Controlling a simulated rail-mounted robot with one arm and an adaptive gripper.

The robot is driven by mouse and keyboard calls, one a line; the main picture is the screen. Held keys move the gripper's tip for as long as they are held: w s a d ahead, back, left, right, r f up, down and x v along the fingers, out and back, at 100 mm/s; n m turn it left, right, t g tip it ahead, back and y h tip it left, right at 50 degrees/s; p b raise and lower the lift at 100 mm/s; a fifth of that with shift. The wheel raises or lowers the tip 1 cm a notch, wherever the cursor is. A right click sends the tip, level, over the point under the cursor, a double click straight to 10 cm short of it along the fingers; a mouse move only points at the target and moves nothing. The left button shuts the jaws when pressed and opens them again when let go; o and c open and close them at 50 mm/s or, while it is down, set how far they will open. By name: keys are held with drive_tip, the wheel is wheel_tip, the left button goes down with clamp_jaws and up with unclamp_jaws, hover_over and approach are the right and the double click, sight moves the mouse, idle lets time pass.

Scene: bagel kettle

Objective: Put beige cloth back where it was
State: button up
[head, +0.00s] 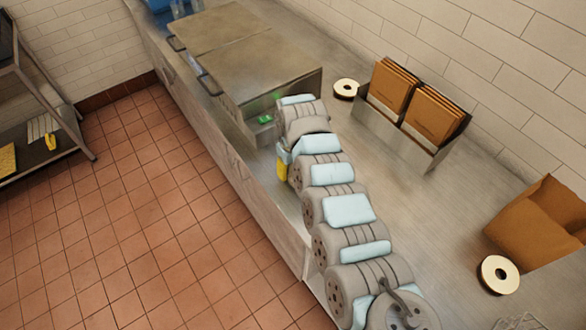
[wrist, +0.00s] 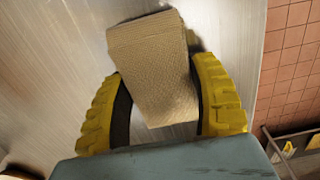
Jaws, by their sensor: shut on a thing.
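The beige cloth (wrist: 155,70) is a folded, textured pad between the yellow fingers of my gripper (wrist: 160,72) in the wrist view. My gripper is shut on it, and the cloth sticks out beyond the fingertips. Metal counter surface lies behind it; I cannot tell whether the cloth touches it. In the head view my gripper (head: 283,168) shows only as a bit of yellow at the counter's front edge, near the kettle unit. The cloth is hidden there behind my arm.
The metal kettle unit (head: 250,70) with flat lids stands at the back. A metal holder (head: 405,130) with brown bags, an open brown bag (head: 545,220) and two round rolls (head: 346,89) (head: 498,289) are on the counter. A shelf rack (head: 45,150) stands left across the open tiled floor.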

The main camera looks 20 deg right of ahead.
drive_tip(key=shift+w+f, duration=0.1)
drive_tip(key=o, duration=1.1)
wheel_tip(320, 180, up, 12)
drive_tip(key=shift+r, duration=0.15)
idle(0.5)
